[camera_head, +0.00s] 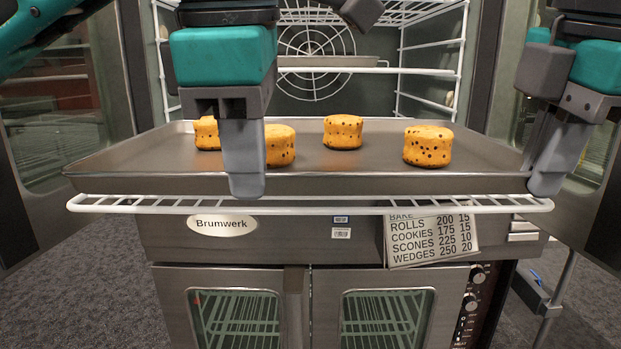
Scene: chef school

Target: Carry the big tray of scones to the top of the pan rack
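The big grey metal tray (350,184) lies level on a white wire oven shelf (330,205) that sticks out at the open oven front. Several yellow scones with dark specks (428,146) stand upright on it; one at the left is partly hidden. My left gripper (243,165) has a grey finger hanging down over the tray's front rim, left of centre. My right gripper (555,155) has a finger at the tray's front right corner. Whether either gripper is closed on the rim is not clear. I cannot make out the pan rack.
The oven's cavity holds a fan guard (317,55), wire side rails and a smaller tray (328,61) behind. Glass-windowed door panels flank it left and right. A baking card (432,238) hangs below the shelf. Grey carpet (90,290) is open at lower left.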

